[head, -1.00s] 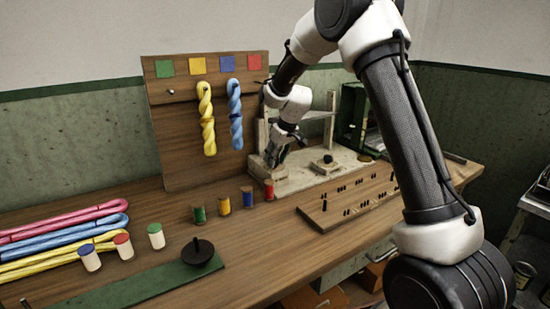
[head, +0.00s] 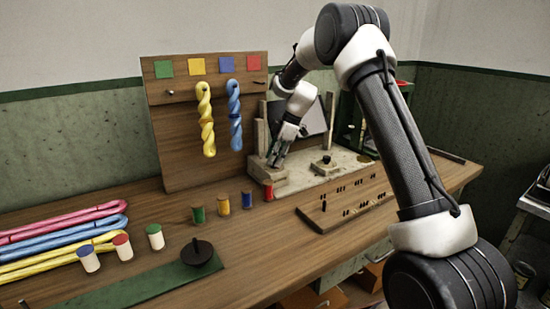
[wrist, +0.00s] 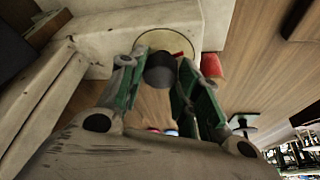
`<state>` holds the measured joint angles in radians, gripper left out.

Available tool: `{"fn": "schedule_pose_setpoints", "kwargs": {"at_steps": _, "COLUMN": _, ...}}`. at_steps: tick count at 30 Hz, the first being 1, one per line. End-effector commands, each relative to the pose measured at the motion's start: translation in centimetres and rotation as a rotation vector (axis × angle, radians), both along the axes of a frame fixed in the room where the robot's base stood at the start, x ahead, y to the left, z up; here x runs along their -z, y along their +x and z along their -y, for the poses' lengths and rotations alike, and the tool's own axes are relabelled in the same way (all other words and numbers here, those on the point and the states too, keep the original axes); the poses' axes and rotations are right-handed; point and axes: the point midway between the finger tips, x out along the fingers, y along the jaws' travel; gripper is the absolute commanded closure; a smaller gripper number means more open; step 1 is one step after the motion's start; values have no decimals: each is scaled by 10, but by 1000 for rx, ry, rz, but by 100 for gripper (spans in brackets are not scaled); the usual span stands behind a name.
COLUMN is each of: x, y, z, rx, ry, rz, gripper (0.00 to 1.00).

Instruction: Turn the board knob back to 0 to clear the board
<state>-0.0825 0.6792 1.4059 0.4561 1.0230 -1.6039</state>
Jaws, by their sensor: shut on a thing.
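My gripper (wrist: 157,75) is shut on a dark round knob (wrist: 160,72), with one green-sided finger on each side of it. The knob sits over a pale round dial (wrist: 168,40) with a red mark (wrist: 178,54) beside the knob. The dial's numbers cannot be read. In the head view my gripper (head: 276,160) is low over the left end of a pale stone-like base (head: 300,178), and it hides the knob there. A grey tilted panel (head: 314,118) stands between wooden posts behind my gripper.
A second black knob (head: 327,160) stands on the base to the right. A peg board (head: 345,203) lies in front. Several spools, including a red one (head: 268,192), stand near my gripper. A wooden panel (head: 180,150) with yellow and blue skeins rises at left.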

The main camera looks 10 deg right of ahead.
Motion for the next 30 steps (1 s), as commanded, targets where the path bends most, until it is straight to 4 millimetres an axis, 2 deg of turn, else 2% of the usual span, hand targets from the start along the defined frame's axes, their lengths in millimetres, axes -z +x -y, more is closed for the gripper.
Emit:
{"fn": "schedule_pose_setpoints", "kwargs": {"at_steps": 12, "x": 0, "y": 2, "z": 0, "rx": -244, "ry": -1, "rz": 2, "gripper": 91}}
{"fn": "schedule_pose_setpoints", "kwargs": {"at_steps": 30, "x": 0, "y": 2, "z": 0, "rx": -301, "ry": -2, "rz": 2, "gripper": 91}}
